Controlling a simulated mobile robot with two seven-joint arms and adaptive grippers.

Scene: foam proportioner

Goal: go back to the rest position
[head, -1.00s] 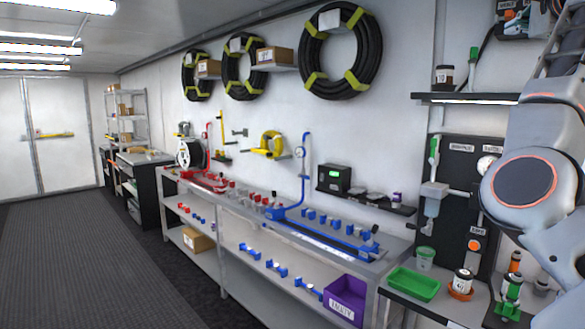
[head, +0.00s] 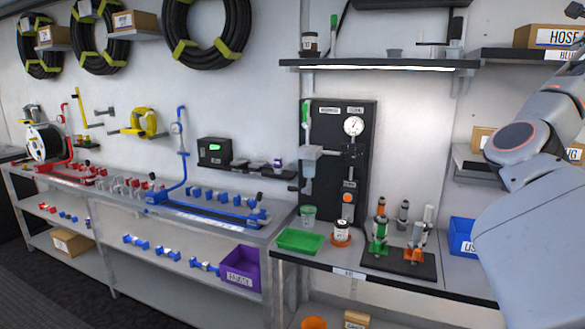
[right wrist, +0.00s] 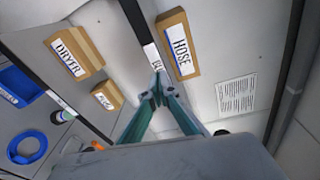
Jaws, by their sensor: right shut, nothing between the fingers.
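My right gripper (right wrist: 160,90) shows in the right wrist view, with its two green-sided fingers meeting at the tips. It is shut and holds nothing. In that view a box labelled HOSE (right wrist: 178,44) is beyond and to the right of the fingertips, and a box labelled DRYER (right wrist: 75,52) is to the left. In the head view my right arm is raised at the right edge. My left gripper is in neither view.
A workbench (head: 370,282) carries a black panel with a gauge (head: 353,126), a green tray (head: 299,241) and a black stand of fittings (head: 398,260). A lit shelf (head: 380,65) hangs above. A long grey bench (head: 110,194) with red and blue fittings stands left.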

